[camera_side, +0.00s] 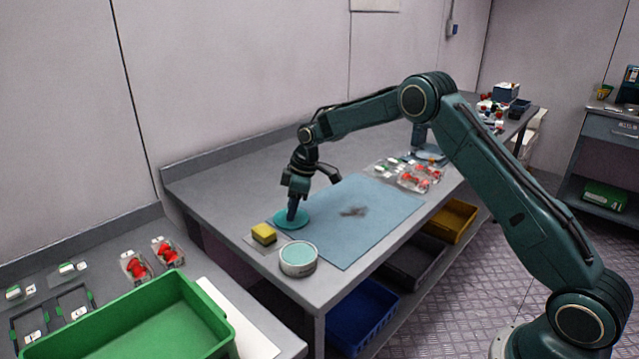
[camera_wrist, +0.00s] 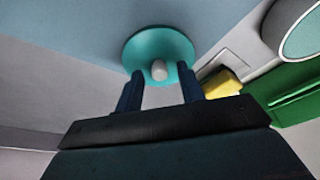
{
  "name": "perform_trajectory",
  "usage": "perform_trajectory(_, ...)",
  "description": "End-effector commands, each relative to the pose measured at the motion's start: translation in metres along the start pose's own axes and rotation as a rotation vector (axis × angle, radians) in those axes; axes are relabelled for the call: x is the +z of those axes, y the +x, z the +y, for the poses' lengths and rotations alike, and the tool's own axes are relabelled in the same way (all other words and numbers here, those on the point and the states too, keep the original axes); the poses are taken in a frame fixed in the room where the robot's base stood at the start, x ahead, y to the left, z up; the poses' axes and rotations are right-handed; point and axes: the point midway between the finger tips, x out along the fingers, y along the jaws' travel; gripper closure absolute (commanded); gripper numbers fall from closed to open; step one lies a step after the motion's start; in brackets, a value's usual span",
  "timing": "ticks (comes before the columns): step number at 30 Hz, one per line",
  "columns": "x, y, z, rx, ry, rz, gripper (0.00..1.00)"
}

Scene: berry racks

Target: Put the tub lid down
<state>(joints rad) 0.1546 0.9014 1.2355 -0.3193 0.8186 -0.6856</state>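The round teal tub lid (camera_side: 279,221) lies flat at the left corner of the blue mat, and it also shows in the wrist view (camera_wrist: 135,51) with a small grey knob (camera_wrist: 159,70) in its middle. My gripper (camera_side: 292,214) points down over the lid. In the wrist view my gripper's two fingers (camera_wrist: 160,72) stand apart on either side of the knob, with a visible gap on each side. The tub (camera_side: 298,268), white with a pale teal top, stands in front of the lid at the table edge. Part of the lid is hidden behind my gripper.
A yellow sponge (camera_side: 263,234) sits on a small plate left of the lid, close by. The blue mat (camera_side: 375,215) is mostly clear, with a dark smudge in its middle. Clear packs of red berries (camera_side: 418,178) stand behind it. A green crate (camera_side: 140,325) is at front left.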

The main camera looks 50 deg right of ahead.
Motion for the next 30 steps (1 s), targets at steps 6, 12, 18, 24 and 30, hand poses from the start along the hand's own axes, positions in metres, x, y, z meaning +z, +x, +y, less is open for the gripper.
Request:
perform_trajectory(6,-0.001,-0.014,0.001,0.002,0.000,0.002,0.61)
perform_trajectory(12,-0.001,-0.041,0.001,0.003,-0.001,0.003,0.61)
perform_trajectory(18,-0.001,-0.075,0.001,0.003,-0.001,0.003,0.61)
perform_trajectory(24,-0.001,-0.103,0.001,0.002,0.000,0.002,0.61)
perform_trajectory(30,-0.001,-0.119,0.000,0.001,0.000,0.001,0.61)
